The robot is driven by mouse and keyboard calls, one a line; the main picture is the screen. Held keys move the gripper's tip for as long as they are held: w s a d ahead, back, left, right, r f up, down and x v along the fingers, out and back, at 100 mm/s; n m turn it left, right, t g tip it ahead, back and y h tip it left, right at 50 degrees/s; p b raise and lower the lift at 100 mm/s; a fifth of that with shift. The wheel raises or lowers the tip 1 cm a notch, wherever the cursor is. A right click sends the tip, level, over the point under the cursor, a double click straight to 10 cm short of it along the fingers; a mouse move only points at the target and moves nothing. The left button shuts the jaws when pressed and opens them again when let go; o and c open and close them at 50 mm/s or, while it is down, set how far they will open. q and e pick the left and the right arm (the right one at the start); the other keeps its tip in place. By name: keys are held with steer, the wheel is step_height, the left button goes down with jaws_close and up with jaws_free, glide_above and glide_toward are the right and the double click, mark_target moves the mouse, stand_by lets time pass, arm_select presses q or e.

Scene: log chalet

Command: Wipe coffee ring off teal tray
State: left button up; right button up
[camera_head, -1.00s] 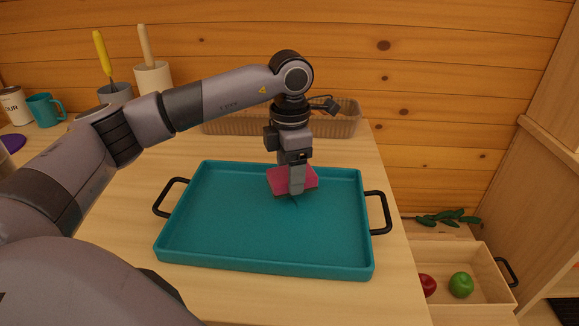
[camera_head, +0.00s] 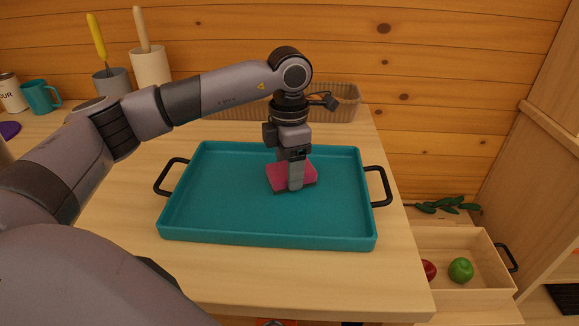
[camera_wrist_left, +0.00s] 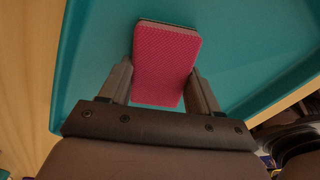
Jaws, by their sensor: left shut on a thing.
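The teal tray (camera_head: 230,215) lies on the wooden table, with a black handle at each side. My left gripper (camera_head: 296,180) points down over the tray, right of its middle. It is shut on a pink-red sponge (camera_head: 275,178), which appears to rest on the tray floor. In the left wrist view the sponge (camera_wrist_left: 166,65) sits between the two fingers, and the tray (camera_wrist_left: 90,45) is beneath it. No coffee ring shows on the visible tray floor; the patch under the sponge is hidden. My right gripper is not in view.
A wicker basket (camera_head: 345,103) stands behind the tray. A teal mug (camera_head: 40,97) and two utensil holders, one white (camera_head: 151,66), stand at the back left. Right of the table, an open wooden drawer or box (camera_head: 445,285) holds a green apple (camera_head: 461,270) and a red one.

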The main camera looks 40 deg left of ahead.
arm_select(q)
steer(key=shift+w+a+r, duration=0.1)
steer(key=shift+w+a, duration=0.1)
steer(key=shift+w, duration=0.05)
step_height(320, 180, up, 3)
steer(key=shift+r+p, duration=0.2)
steer(key=shift+p, duration=0.95)
steer(key=shift+r, duration=0.3)
step_height(320, 180, up, 2)
steer(key=shift+r+p, duration=0.15)
steer(key=shift+p, duration=0.95)
steer(key=shift+r+p, duration=0.55)
steer(key=shift+r, duration=0.25)
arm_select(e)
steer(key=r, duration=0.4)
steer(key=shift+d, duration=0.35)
arm_select(q)
steer(key=shift+s+d+f, duration=0.1)
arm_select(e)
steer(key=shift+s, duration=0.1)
